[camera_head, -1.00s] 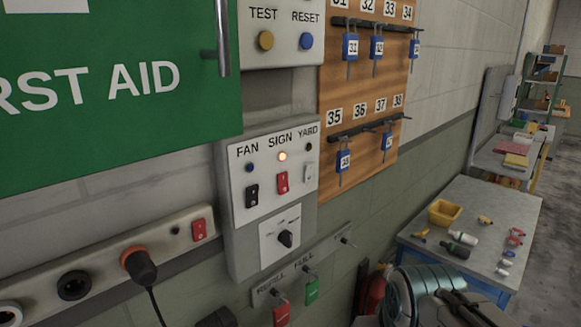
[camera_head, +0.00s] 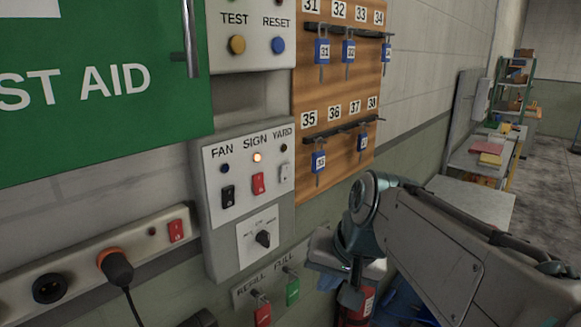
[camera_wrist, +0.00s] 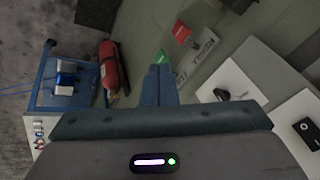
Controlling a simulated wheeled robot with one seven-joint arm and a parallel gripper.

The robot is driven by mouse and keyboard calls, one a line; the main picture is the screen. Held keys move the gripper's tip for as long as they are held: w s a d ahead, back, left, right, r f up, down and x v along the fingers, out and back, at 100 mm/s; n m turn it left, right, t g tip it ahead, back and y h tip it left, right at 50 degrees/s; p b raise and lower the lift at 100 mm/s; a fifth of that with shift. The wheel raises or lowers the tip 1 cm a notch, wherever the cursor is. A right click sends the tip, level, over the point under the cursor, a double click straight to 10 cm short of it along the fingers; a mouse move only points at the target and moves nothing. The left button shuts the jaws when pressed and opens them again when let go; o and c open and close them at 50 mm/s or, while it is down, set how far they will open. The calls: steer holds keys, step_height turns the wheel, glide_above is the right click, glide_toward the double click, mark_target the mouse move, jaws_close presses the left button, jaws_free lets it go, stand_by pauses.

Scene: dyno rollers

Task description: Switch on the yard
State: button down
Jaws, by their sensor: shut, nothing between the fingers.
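The grey switch box (camera_head: 212,235) hangs on the wall with FAN, SIGN and YARD labels. The YARD switch (camera_head: 285,173) is a white rocker at the right of the row; its lamp (camera_head: 284,147) is dark. The SIGN lamp (camera_head: 257,157) glows above a red rocker (camera_head: 258,183). The FAN lamp (camera_head: 224,168) is dark above a black rocker (camera_head: 228,196). My gripper (camera_wrist: 159,70) is shut and empty. In the head view it is partly seen, below and right of the box, apart from the YARD switch. The wrist view shows a black rocker (camera_wrist: 306,130) at right.
A rotary knob (camera_head: 263,239) sits below the rockers. Hooks with red (camera_head: 263,314) and green (camera_head: 292,291) tags are under the box. A padlock board (camera_head: 340,90) is to the right, a socket strip (camera_head: 80,262) lower left. A fire extinguisher (camera_wrist: 113,70) stands near the wall.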

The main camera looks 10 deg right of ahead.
steer(key=w+d+r+m+t+y, duration=0.1)
steer(key=w+d+r+m+y, duration=0.1)
steer(key=w+r, duration=0.4)
steer(key=w+d+r+m+t+y+b, duration=0.1)
steer(key=w+d+r+m, duration=0.3)
steer(key=r, duration=0.8)
steer(key=shift+w+d+r+m+t+y, duration=0.15)
steer(key=shift+w+r+m+t+y, duration=0.2)
steer(key=shift+w+t, duration=0.55)
steer(key=shift+w+f, duration=0.1)
steer(key=p, duration=0.3)
glide_toward(286, 172)
steer(key=f+x, duration=0.1)
steer(key=x, duration=0.4)
steer(key=shift+w+r, duration=0.25)
steer(key=shift+r, duration=0.05)
